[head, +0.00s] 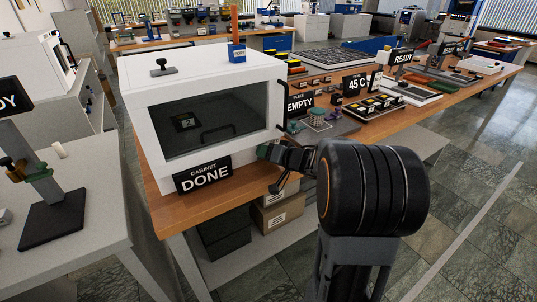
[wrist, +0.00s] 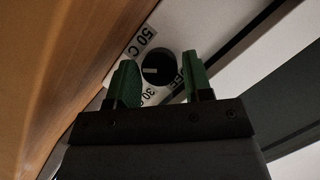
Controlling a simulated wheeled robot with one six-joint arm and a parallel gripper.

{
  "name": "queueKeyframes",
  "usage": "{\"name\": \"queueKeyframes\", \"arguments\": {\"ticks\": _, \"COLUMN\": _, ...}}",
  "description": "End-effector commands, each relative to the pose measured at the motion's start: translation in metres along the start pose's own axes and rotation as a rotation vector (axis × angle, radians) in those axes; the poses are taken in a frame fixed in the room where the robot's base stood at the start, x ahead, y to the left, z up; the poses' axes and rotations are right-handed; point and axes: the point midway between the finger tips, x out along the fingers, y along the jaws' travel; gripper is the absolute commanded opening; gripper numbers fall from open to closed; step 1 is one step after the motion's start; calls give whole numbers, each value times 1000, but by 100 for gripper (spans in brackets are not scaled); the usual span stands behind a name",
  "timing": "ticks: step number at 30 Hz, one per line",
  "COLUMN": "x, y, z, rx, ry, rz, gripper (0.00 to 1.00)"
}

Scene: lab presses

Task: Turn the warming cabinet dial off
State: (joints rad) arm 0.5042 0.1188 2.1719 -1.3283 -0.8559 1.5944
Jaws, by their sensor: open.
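The white warming cabinet (head: 190,75) stands on the wooden bench, with a dark window and a "CABINET DONE" sign (head: 203,174) at its lower front. The black round dial (wrist: 158,68) shows in the wrist view, with a white mark on its left part. A 50 C label (wrist: 145,37) and a 30 label (wrist: 149,96) sit around it; another label on the right is partly covered by a finger. My gripper (wrist: 161,72) is open, its green fingers on either side of the dial; contact cannot be told. In the head view my gripper (head: 268,152) is at the cabinet's lower right front; the dial is hidden.
The wooden bench (head: 440,102) runs back to the right, with a "45 C" sign (head: 356,84), an "EMPTY" sign (head: 299,103) and small trays. Boxes (head: 277,214) sit on the shelf below. A grey table (head: 75,240) stands at left. Floor at right is clear.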

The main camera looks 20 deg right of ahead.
Motion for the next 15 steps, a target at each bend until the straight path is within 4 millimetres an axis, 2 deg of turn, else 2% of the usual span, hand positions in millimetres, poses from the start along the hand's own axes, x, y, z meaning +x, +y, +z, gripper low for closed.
{"name": "queueKeyframes", "arguments": {"ticks": 2, "x": 0, "y": 0, "z": 0, "rx": 0, "ry": 0, "rz": 0, "gripper": 45}}
{"name": "queueKeyframes", "arguments": {"ticks": 12, "x": 0, "y": 0, "z": 0, "rx": 0, "ry": 0, "rz": 0, "gripper": 13}}
{"name": "queueKeyframes", "arguments": {"ticks": 15, "x": 0, "y": 0, "z": 0, "rx": -2, "ry": 0, "rz": 1, "gripper": 12}}
